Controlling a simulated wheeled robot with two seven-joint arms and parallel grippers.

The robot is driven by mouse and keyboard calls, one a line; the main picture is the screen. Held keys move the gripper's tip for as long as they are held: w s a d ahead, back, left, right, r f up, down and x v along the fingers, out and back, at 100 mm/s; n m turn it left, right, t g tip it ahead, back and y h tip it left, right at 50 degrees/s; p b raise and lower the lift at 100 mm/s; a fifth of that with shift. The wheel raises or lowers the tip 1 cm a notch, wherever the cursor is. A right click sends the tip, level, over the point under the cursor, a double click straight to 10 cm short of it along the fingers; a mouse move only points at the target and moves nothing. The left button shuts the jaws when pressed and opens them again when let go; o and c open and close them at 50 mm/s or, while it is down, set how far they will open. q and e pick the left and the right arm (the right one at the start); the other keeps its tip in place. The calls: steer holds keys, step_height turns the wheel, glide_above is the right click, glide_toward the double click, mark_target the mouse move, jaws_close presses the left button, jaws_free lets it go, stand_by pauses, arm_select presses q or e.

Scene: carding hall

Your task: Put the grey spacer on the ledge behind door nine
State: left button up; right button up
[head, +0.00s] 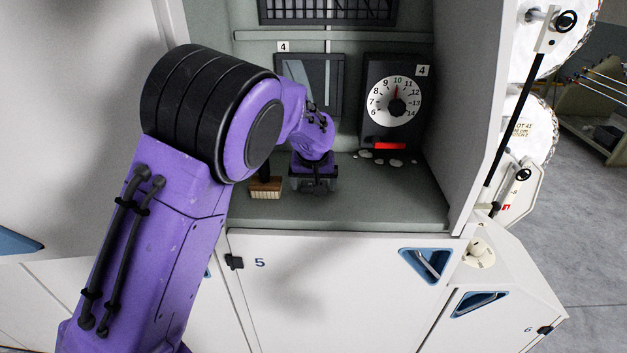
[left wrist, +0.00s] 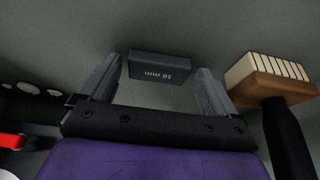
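My left gripper (left wrist: 159,72) is open, with one finger to each side of the block. Narrow gaps show between the block and both fingertips; I cannot tell whether the tips reach past its near face. In the head view my left gripper (head: 314,186) is low over the shelf (head: 370,205), and the block cannot be made out there. No door marked nine is in view. My right gripper is not in view.
A wooden brush (head: 265,187) stands close beside the gripper; it also shows in the left wrist view (left wrist: 270,80). A dial unit (head: 396,104) with a red light stands at the back right. Below are shut door 5 (head: 330,290) and door 6 (head: 500,325).

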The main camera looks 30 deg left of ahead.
arm_select(q)
steer(key=shift+s+r, duration=0.15)
steer(key=shift+s, duration=0.05)
steer(key=shift+w, duration=0.15)
steer(key=shift+d+r+b, duration=0.1)
steer(key=shift+r+b, duration=0.25)
steer(key=shift+r, duration=0.05)
steer(key=b+v, duration=0.2)
steer(key=v, duration=0.9)
